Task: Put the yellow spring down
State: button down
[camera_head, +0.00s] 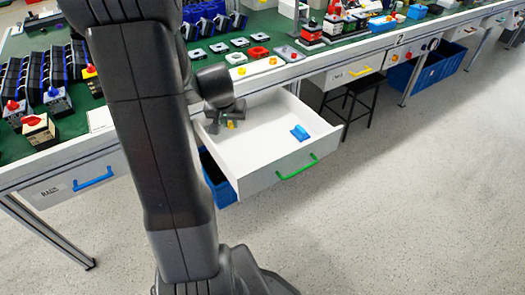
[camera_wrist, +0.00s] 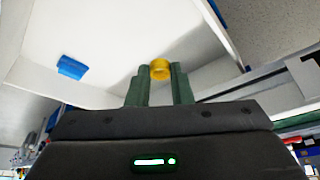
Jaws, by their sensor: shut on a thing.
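The yellow spring (camera_wrist: 160,69) is between the fingertips of my gripper (camera_wrist: 159,88) in the wrist view. My gripper is shut on it. In the head view my gripper (camera_head: 229,120) is over the left part of the open white drawer (camera_head: 283,174), with the yellow spring (camera_head: 231,125) just showing at its tips. I cannot tell whether the spring touches the drawer floor.
A blue piece (camera_head: 299,132) lies in the drawer toward the right; it also shows in the wrist view (camera_wrist: 72,67). The drawer has a green handle (camera_head: 297,167). The green bench top (camera_head: 225,45) behind holds many parts. A dark stool (camera_head: 357,98) stands right of the drawer.

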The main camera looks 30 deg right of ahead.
jog(key=s+d+f+m+b, duration=0.1)
jog(key=s+d+f+b, duration=0.2)
jog(key=f+b, duration=0.1)
jog(key=b, duration=0.3)
send_near(248, 159)
jog(key=x, duration=0.6)
jog(key=shift+f, duration=0.1)
jog(key=shift+f+b, duration=0.15)
jog(key=shift+b, duration=0.3)
jog(key=c, duration=1.3)
grip_release()
